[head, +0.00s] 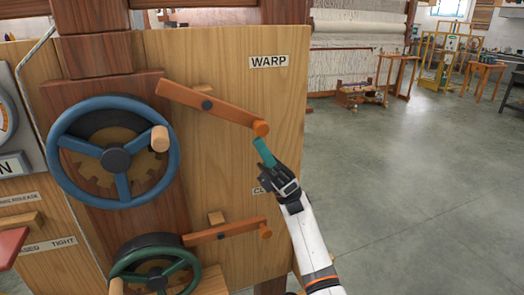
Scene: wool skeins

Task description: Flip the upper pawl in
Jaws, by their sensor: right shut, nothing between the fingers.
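The upper pawl (215,104) is an orange wooden lever on the wooden panel (190,57), turning on a dark pivot bolt. It slopes down to the right and ends in a round orange knob (261,128). Its left end lies close to the right of the blue handwheel (112,153); I cannot tell if it touches the toothed wheel behind. My right gripper (264,152), with teal fingertips, is shut and empty just below the knob. I cannot tell whether the tips touch it. My left gripper is not in view.
A lower orange pawl (227,231) sits beside a green handwheel (155,270). A WARP label (269,62) is above the knob; another label is partly hidden by my right gripper. Open grey floor (420,170) lies to the right, with looms and stools behind.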

